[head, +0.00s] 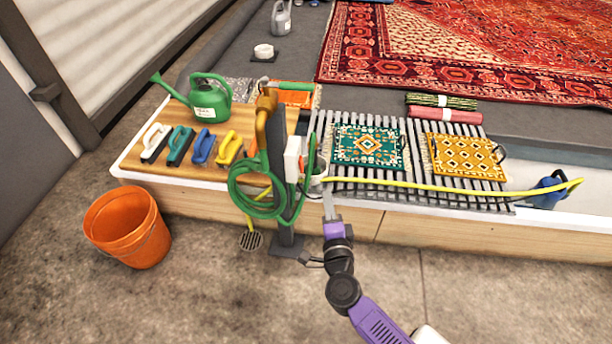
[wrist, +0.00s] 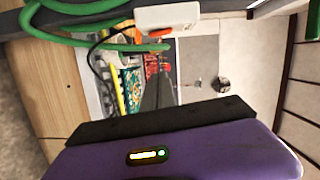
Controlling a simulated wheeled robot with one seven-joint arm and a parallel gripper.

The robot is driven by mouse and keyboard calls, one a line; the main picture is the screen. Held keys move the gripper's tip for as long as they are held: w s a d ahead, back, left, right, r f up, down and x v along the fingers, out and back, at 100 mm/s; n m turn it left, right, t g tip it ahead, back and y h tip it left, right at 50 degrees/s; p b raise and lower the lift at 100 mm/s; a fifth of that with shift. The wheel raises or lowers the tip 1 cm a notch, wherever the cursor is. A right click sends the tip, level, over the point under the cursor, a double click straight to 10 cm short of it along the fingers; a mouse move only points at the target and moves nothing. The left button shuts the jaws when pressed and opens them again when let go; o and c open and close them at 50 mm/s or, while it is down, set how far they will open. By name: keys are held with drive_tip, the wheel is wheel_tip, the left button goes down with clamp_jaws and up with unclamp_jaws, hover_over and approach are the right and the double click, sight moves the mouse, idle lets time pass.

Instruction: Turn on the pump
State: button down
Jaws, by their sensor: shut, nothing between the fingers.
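A white switch box (head: 293,160) is fixed to a dark post at the front edge of the wash counter. In the wrist view the white box (wrist: 167,18) is at the top, with an orange-red switch (wrist: 161,33) on its edge. My gripper (head: 328,192) is shut and empty, just right of and below the box in the head view. In the wrist view the dark fingers (wrist: 158,92) point toward the box, apparently with a small gap. A blue pump-like unit (head: 548,191) sits at the right in the basin, by the yellow hose. The switch's on or off position cannot be told.
A coiled green hose (head: 258,197) and an orange-yellow spray handle (head: 266,112) hang on the post. A yellow hose (head: 440,187) crosses the slatted grate holding two small rugs. Several brushes and a green watering can (head: 208,98) stand left; an orange bucket (head: 127,226) is on the floor.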

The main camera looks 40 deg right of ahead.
sight(301, 164)
drive_tip(key=w+d+b, duration=0.3)
drive_tip(key=w+b, duration=0.1)
drive_tip(key=w, duration=0.7)
drive_tip(key=shift+d+f, duration=0.35)
drive_tip(key=shift+f, duration=0.05)
drive_tip(key=shift+b, duration=0.3)
